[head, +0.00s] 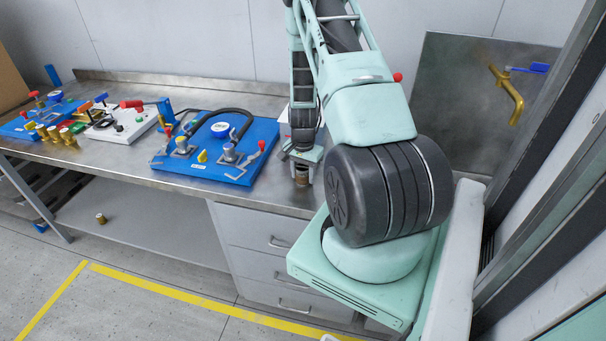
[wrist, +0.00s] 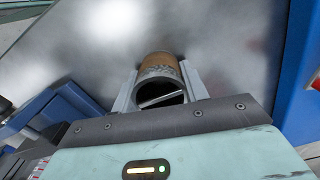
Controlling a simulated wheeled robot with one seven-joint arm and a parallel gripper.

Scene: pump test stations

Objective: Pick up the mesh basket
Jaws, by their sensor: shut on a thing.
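The mesh basket (wrist: 158,62) is a small open-ended cylinder, brown at its far part and grey at its near rim, with a dark hollow and a light bar across the opening. My gripper (wrist: 161,80) is shut on it, with one pale finger on each side in the wrist view. In the head view my gripper (head: 302,164) points down at the bench's right part, and the brown basket (head: 302,180) shows below it. The basket is at or just above the bench top; I cannot tell if it touches.
A blue pump board (head: 216,165) with a gauge and black hose lies left of my gripper on the steel bench (head: 150,176). A white board (head: 122,125) and another blue board (head: 30,123) are farther left. A panel with a yellow pipe (head: 506,92) stands right.

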